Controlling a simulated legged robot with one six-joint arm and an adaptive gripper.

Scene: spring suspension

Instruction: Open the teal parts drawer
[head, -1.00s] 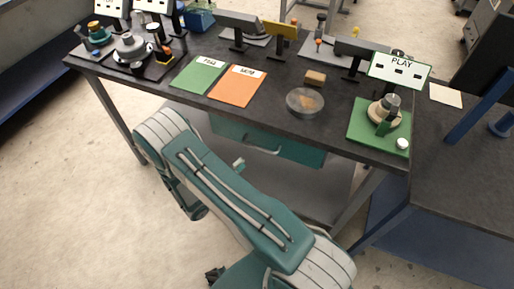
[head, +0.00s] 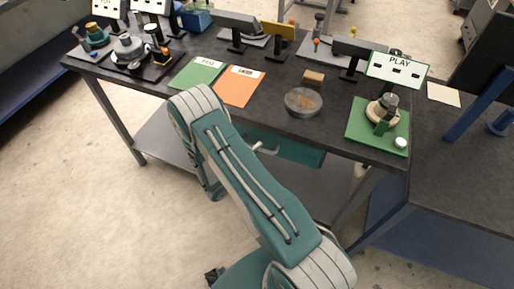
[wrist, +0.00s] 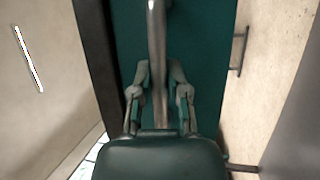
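The teal parts drawer (head: 300,150) hangs under the front of the dark workbench, its left part hidden behind my arm in the head view. Its teal front (wrist: 205,50) fills the middle of the wrist view. The drawer's grey bar handle (wrist: 157,45) runs up the wrist picture, between the two fingers of my gripper (wrist: 159,75). The fingers stand one on each side of the bar, with narrow gaps visible, so they look open around it. In the head view my gripper is mostly hidden by my arm.
The workbench top (head: 335,110) holds a green sheet (head: 197,72), an orange sheet (head: 239,86), a round clear dish (head: 303,102) and a green board (head: 362,122). A lower shelf (head: 165,135) lies under the bench. The floor at left is clear.

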